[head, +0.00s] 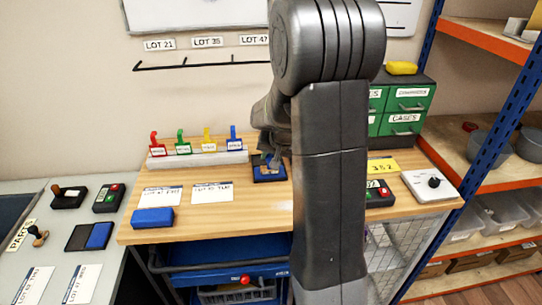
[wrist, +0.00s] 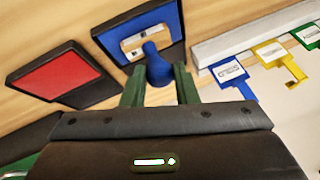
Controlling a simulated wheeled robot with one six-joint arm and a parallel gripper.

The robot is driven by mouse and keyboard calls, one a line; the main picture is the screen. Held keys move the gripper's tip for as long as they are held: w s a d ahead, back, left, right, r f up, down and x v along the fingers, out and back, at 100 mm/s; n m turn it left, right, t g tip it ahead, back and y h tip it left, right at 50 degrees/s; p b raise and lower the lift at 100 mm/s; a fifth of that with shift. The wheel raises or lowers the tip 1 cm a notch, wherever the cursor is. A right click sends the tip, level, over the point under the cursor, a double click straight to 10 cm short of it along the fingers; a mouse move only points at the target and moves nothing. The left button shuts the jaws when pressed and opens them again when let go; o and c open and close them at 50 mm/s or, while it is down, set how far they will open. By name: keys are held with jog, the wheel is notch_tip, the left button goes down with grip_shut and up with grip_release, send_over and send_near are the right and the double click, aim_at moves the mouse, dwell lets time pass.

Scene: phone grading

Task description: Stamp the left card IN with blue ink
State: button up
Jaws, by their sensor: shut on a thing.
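My gripper (wrist: 160,84) is shut on the blue handle of a stamp (wrist: 152,64). The stamp's wooden base is over the blue ink pad (wrist: 107,37); I cannot tell whether it touches. The same pad shows in the head view (head: 261,178) at the table's back, below my gripper (head: 270,152). A red ink pad (wrist: 60,75) lies beside it in the wrist view; my arm hides it in the head view. The left card (head: 160,197) and a second card (head: 212,192) lie flat, side by side, on the wooden table, left of my gripper.
A blue block (head: 153,218) lies just in front of the left card. A rack of coloured tags (head: 197,159) stands behind the cards. The grey side table (head: 50,217) holds more cards, pads and stamps. A green drawer cabinet (head: 403,105) stands at the back right.

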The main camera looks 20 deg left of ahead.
dwell(0.3)
jog(key=shift+r+p, duration=2.3)
jog(key=shift+r, duration=1.25)
jog(key=shift+f, duration=0.1)
